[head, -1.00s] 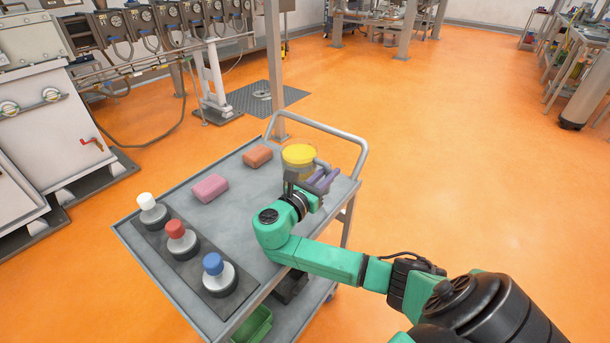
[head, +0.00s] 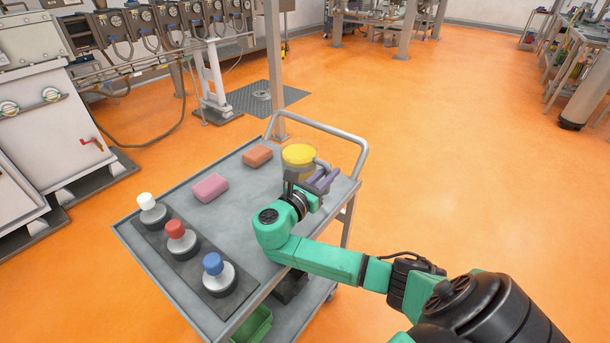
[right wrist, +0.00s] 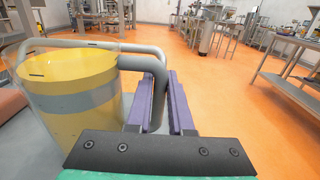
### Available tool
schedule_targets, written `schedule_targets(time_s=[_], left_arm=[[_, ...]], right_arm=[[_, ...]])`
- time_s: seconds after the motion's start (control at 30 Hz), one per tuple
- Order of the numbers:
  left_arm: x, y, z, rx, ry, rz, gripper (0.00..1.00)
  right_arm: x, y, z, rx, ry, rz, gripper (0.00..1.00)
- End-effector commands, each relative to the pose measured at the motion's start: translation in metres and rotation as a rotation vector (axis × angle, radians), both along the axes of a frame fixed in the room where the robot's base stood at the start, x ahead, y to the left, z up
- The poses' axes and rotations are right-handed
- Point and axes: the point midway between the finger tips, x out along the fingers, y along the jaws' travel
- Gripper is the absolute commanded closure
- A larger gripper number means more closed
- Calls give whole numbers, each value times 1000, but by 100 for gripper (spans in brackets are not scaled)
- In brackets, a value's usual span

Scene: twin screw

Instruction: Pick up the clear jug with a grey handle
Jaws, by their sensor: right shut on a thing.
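The clear jug (head: 299,164) stands at the far right part of the grey cart, with yellow contents showing through its wall. In the right wrist view the jug (right wrist: 75,95) fills the left side, and its grey handle (right wrist: 150,61) runs down between the purple fingers. My right gripper (head: 325,178) is at the jug's right side, shut on the handle; its fingers (right wrist: 163,103) lie on either side of it. Whether the jug's base touches the cart is hidden by my gripper. My left gripper is not in view.
The cart (head: 240,222) also carries a pink block (head: 210,187), an orange-brown block (head: 258,155) and a dark tray with white-capped (head: 152,209), red-capped (head: 181,238) and blue-capped (head: 217,272) bottles. A metal rail (head: 330,129) rises behind the jug. Orange floor to the right is clear.

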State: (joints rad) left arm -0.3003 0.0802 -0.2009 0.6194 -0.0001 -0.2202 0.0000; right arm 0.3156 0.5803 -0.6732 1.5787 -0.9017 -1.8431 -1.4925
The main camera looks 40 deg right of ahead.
Motion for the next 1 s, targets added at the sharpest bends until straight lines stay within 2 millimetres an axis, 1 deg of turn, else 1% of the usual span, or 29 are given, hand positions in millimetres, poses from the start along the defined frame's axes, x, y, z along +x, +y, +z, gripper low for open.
schedule_targets(time_s=[0.53,0.67,0.77,0.87,0.97,1.0], left_arm=[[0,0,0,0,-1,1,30],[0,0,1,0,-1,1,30],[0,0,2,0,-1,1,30],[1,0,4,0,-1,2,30],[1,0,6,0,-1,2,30],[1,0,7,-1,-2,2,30]], right_arm=[[0,0,3,-2,-7,-1,100],[0,0,8,-2,-9,-1,100],[0,0,19,-1,-10,-1,100],[0,0,38,-3,-12,-1,100],[0,0,66,-2,-15,0,100],[1,0,80,-1,-18,1,100]])
